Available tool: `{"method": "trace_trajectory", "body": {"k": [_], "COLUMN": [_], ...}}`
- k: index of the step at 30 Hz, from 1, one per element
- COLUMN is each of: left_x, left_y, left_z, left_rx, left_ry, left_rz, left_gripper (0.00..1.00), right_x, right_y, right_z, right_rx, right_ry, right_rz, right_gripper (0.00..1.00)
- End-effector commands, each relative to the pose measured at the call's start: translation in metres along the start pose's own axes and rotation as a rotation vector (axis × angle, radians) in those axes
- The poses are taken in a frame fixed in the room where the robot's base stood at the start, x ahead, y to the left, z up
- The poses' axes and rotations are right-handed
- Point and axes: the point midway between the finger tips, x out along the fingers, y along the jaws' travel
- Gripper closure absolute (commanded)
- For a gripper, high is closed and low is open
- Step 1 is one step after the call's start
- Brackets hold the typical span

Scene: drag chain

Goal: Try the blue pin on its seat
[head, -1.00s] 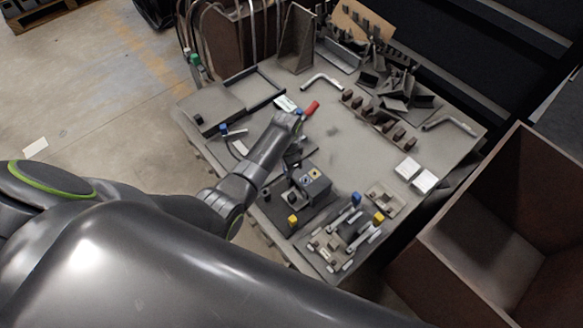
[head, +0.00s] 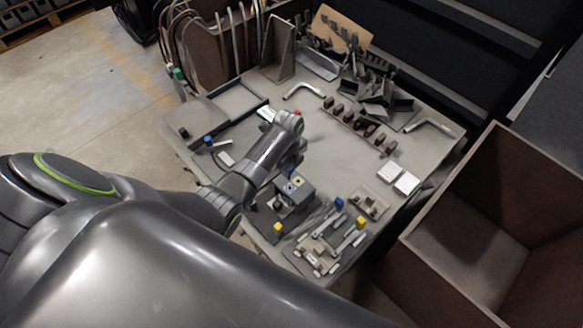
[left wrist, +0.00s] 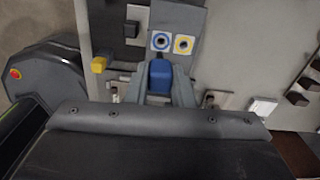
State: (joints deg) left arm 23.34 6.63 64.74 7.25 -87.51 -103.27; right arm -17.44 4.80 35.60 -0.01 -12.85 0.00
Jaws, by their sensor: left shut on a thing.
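My left gripper (left wrist: 159,88) is shut on the blue pin (left wrist: 160,72), whose blue head shows between the fingers in the left wrist view. The seat block (left wrist: 172,22) is just beyond it, with a blue-ringed hole (left wrist: 160,41) and a yellow-ringed hole (left wrist: 183,44) on its face. The pin appears in front of the blue ring and apart from it. The pin's lower end is hidden. In the head view, the block (head: 294,193) stands just below my left gripper (head: 289,166), which is partly hidden by its own wrist. My right gripper is not in view.
Brown blocks (head: 362,127) stand in a row behind. A large brown bin (head: 475,220) is at right.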

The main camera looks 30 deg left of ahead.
Motion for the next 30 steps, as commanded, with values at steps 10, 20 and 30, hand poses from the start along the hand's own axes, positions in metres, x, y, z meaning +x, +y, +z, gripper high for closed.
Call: {"method": "trace_trajectory", "body": {"k": [10,20,30], "left_x": [-0.002,-0.004,0.031], "left_y": [0.001,0.001,0.0], "left_z": [0.002,0.002,0.002], "left_rx": [0.058,0.057,0.057], "left_ry": [0.0,0.001,0.0], "left_rz": [0.0,0.001,0.0], "left_gripper": [1.0,1.0,1.0], "right_x": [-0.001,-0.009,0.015], "right_y": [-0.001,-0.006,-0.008], "right_z": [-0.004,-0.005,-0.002], "right_rx": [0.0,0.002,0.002], "right_ry": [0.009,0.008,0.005], "right_rz": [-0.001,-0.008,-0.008], "right_gripper": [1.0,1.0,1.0]}}
